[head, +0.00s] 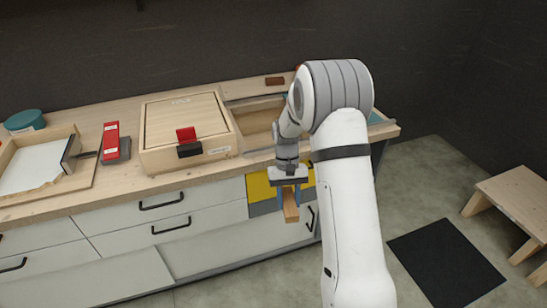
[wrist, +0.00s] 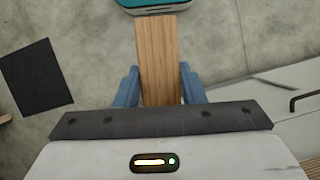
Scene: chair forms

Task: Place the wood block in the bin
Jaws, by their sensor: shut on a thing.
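My gripper (head: 288,192) hangs in front of the counter's front edge, fingers pointing down. Its blue fingers are shut on the wood block (head: 291,211), a light brown strip whose lower end sticks out below them. In the wrist view the wood block (wrist: 157,55) runs up between the two fingers, with floor behind it. A teal and grey thing (wrist: 155,4) shows only partly at the top edge there, beyond the block's end; I cannot tell whether it is the bin. No bin can be made out for certain in the head view.
A black mat (head: 446,264) and a wooden stool (head: 520,195) are at right.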

